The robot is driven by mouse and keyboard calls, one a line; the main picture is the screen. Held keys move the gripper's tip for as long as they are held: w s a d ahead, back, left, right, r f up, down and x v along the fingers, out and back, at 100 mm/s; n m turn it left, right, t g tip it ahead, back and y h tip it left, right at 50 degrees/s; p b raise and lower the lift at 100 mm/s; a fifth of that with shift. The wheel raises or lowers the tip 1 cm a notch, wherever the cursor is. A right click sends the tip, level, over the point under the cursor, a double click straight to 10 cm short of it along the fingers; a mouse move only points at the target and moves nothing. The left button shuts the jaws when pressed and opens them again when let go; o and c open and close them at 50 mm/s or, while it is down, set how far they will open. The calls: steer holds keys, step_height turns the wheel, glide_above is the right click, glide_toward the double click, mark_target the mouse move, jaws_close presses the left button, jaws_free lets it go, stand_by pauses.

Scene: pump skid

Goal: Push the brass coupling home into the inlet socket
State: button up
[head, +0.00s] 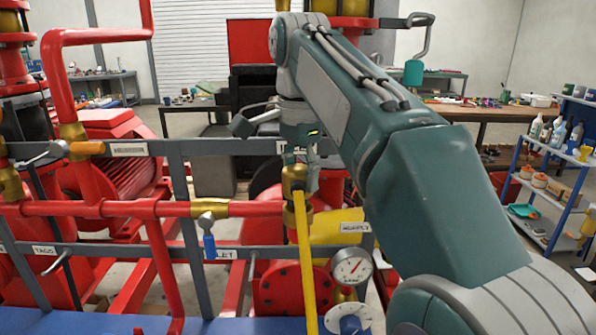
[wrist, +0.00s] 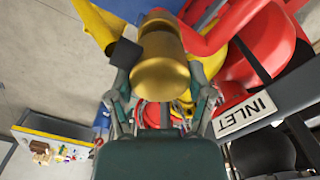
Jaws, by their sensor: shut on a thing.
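My gripper (head: 299,158) is shut on the brass coupling (head: 294,180) in front of the skid. In the wrist view the coupling (wrist: 160,68) is a wide brass cylinder between the two fingers of my gripper (wrist: 162,98). A yellow hose (head: 305,250) hangs down below the coupling in the head view. A second brass piece (head: 297,216) shows just below the coupling, partly behind the hose. I cannot tell whether it is the inlet socket, or whether the coupling touches it.
A red pipe (head: 110,209) runs across the left to a brass valve with a blue handle (head: 209,245). Grey rails (head: 180,200) cross the front. A gauge (head: 351,268) and the SUPPLY label (head: 355,227) are right of the hose. A blue shelf (head: 560,160) stands far right.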

steer(key=shift+f, duration=1.2)
stand_by(0.4)
steer(key=o, duration=1.3)
steer(key=shift+c, duration=0.2)
